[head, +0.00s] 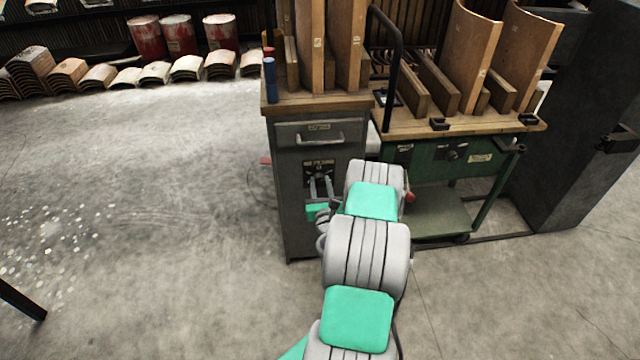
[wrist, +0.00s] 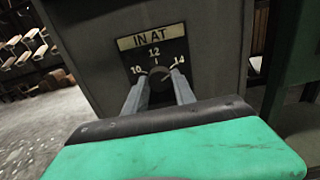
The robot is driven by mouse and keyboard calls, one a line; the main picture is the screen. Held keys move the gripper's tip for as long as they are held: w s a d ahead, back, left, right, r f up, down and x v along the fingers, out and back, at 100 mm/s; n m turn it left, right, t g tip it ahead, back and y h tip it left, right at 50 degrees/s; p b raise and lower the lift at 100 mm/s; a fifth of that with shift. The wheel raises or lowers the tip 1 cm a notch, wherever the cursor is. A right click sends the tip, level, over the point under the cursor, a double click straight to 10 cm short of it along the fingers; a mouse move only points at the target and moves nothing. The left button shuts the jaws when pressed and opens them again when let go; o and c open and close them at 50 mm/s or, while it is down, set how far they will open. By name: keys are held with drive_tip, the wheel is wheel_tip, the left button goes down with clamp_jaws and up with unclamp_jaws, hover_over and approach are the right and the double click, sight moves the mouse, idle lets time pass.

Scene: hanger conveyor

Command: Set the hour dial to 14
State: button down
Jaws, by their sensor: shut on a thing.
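The hour dial has a dark plate (wrist: 172,48) with an "IN AT" label and the numbers 10, 12 and 14 from left to right. It is on the front of a grey cabinet (head: 293,225), and the plate also shows in the head view (head: 311,165). The dial's dark round knob (wrist: 159,87) sits below the 12. My gripper (wrist: 160,77) is shut on the knob, one finger on each side; it also shows in the head view (head: 319,183). The fingers hide the knob's sides, and I cannot tell which hour it points to.
A drawer handle (head: 320,138) sticks out above the dial. A green cart (head: 448,158) with curved wooden pieces stands to the right, and a dark post (head: 580,130) beyond it. Red drums (head: 180,36) stand at the back left. The floor left of the cabinet is open.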

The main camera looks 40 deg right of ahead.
drive_tip(key=shift+a, duration=0.1)
drive_tip(key=c, duration=1)
unclamp_jaws()
drive_tip(key=shift+b+v, duration=0.95)
drive_tip(key=shift+v, duration=2.9)
